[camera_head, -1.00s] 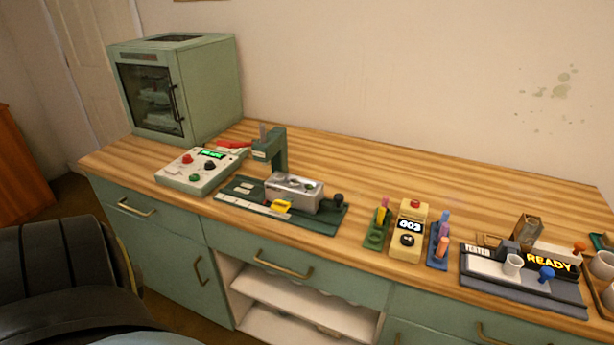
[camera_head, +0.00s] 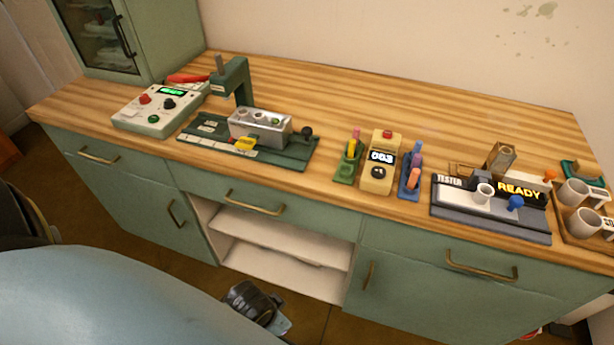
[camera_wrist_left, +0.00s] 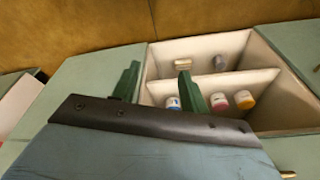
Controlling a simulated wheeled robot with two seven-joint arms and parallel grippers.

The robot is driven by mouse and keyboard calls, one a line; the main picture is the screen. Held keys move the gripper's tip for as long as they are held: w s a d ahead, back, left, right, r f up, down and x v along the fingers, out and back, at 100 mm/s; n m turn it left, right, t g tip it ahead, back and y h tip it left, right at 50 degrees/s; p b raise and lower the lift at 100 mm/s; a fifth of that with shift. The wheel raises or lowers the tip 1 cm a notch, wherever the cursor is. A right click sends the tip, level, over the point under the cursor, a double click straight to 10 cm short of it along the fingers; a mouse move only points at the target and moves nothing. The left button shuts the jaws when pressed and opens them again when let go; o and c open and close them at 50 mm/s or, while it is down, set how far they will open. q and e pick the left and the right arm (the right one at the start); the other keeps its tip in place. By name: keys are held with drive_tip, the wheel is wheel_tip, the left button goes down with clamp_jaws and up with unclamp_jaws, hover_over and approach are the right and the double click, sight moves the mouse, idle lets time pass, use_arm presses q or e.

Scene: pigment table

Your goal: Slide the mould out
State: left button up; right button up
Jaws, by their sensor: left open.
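The mould (camera_head: 260,127) is a silver metal block with round holes in its top. It sits on the green press base (camera_head: 290,158), in front of the upright green press arm (camera_head: 236,78). A black ball knob (camera_head: 306,132) stands at its right end. A yellow piece (camera_head: 244,144) is at its front left. My left gripper (camera_wrist_left: 158,72) is open and empty in the left wrist view, facing an open shelf below the table, away from the mould. A dark part of my arm shows low in the head view. My right gripper is not in view.
A control box (camera_head: 158,110) with a green display is left of the press. A yellow counter box (camera_head: 379,160) and a tester (camera_head: 490,210) reading READY stand to the right. Jars (camera_wrist_left: 220,101) sit on the open shelf (camera_wrist_left: 262,80). The wooden table (camera_head: 350,105) is clear behind.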

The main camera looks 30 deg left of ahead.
use_arm(q)
wheel_tip(320, 180, up, 9)
drive_tip(key=w+m, duration=0.1)
drive_tip(key=w, duration=0.1)
drive_tip(key=m+t+y, duration=1.1)
drive_tip(key=m+t, duration=0.1)
drive_tip(key=m, duration=1.4)
approach(307, 133)
drive_tip(key=b+x, duration=0.1)
drive_tip(key=x, duration=0.9)
drive_tip(key=shift+w+a+b, duration=0.35)
drive_tip(key=shift+w, duration=0.2)
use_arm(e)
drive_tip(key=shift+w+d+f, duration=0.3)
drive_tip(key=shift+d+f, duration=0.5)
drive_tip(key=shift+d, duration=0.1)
use_arm(q)
clamp_jaws()
